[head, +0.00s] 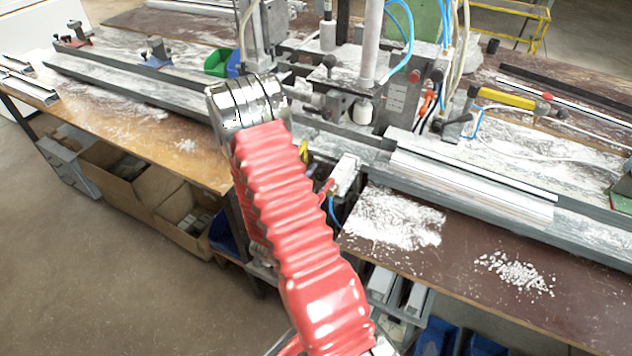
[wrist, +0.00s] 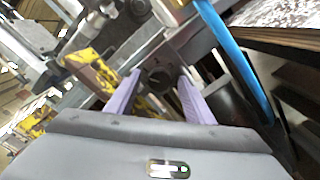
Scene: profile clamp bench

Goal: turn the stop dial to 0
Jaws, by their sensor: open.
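In the wrist view a dark round knob, which looks like the stop dial (wrist: 157,74), sits on a grey metal bar. My gripper (wrist: 160,80) is open, with its two purple fingers pointing at the dial, one on each side of it. I cannot tell whether either finger touches it. No scale or 0 mark is readable, so the dial's setting cannot be told. In the head view my red-sleeved arm covers this spot, and neither the dial nor the gripper can be made out.
A blue hose (wrist: 232,58) runs close to the right of the fingers, and a worn yellow part (wrist: 92,72) is to their left. In the head view, light profiles (head: 470,180) lie on the bench rail, and white shavings (head: 393,218) cover the bench top.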

